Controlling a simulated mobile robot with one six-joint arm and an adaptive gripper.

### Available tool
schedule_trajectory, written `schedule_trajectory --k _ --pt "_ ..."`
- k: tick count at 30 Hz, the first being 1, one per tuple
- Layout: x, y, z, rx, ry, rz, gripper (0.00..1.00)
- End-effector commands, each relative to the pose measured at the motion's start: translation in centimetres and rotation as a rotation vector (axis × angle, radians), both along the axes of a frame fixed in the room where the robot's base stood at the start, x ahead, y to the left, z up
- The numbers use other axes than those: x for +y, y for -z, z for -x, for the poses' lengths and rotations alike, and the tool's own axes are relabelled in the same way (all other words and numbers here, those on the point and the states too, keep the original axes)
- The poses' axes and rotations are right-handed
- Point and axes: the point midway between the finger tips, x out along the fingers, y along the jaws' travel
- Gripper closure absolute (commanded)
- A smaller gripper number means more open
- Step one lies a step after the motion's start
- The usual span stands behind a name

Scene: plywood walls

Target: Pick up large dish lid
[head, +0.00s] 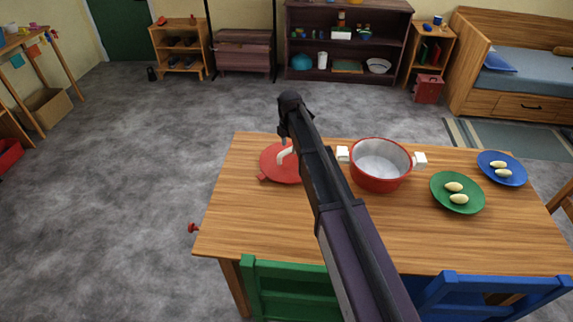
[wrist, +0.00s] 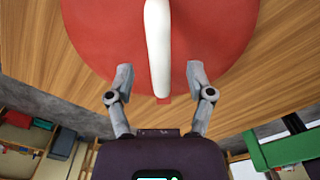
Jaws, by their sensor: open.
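The large dish lid (head: 271,163) is red with a white handle (head: 286,155) and lies on the wooden table, left of the red pot. In the head view my arm hides part of it. In the wrist view the lid (wrist: 213,40) fills the top, and its white handle (wrist: 158,50) runs down the middle. My gripper (wrist: 160,80) is open and empty over the lid's edge. Its two fingers stand on either side of the handle's near end, apart from it. In the head view my gripper (head: 284,140) is above the lid, its fingers partly hidden.
A red pot (head: 378,183) with white handles stands right of the lid. A green plate (head: 443,203) and a blue plate (head: 489,171) hold pale food pieces. A green chair (head: 285,277) and a blue chair (head: 490,290) stand at the table's near side. The table's left front (head: 250,220) is clear.

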Motion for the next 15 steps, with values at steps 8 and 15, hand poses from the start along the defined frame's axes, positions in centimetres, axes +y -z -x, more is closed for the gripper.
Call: schedule_trajectory --k 8,15 --pt "0.0 2.2 0.0 0.0 0.0 0.0 0.31" --pt "0.0 2.4 0.0 0.0 0.0 0.0 0.31"
